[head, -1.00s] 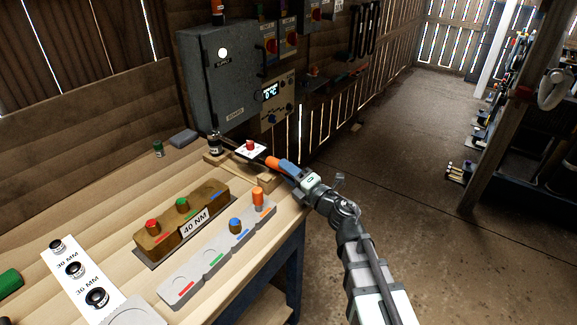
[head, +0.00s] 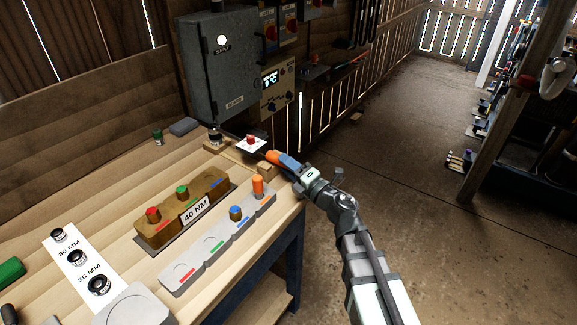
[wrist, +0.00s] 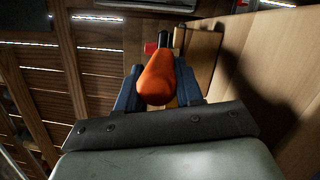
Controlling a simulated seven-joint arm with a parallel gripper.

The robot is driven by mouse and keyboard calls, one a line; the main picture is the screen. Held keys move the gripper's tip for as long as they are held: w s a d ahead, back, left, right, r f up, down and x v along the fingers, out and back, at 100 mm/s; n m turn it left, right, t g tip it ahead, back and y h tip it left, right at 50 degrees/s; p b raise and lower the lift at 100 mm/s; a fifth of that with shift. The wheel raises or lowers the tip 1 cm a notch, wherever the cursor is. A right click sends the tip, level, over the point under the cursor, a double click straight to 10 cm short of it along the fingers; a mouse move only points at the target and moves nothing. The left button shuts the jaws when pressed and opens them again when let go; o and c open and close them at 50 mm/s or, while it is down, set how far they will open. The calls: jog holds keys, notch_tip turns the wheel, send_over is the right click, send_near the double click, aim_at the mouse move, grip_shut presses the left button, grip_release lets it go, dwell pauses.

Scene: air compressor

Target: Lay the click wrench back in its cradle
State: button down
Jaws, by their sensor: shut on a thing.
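The click wrench has an orange handle (head: 273,157), which also fills the middle of the wrist view (wrist: 157,78). My gripper (head: 286,163) is shut on this handle, with its blue fingers on both sides of it in the wrist view (wrist: 158,88). The wooden cradle (head: 222,149) is at the back right corner of the bench, below the wrench. I cannot tell whether the wrench touches it.
A brown block marked 40 NM (head: 180,210) and a grey tray (head: 205,262) with an orange and a blue-topped peg stand in front on the bench. A grey cabinet (head: 222,65) hangs behind. Open floor lies to the right.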

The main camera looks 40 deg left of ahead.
jog(key=shift+f, duration=0.3)
dwell(0.5)
jog(key=c, duration=0.6)
grip_release()
jog(key=shift+c, duration=0.2)
jog(key=shift+f, duration=0.1)
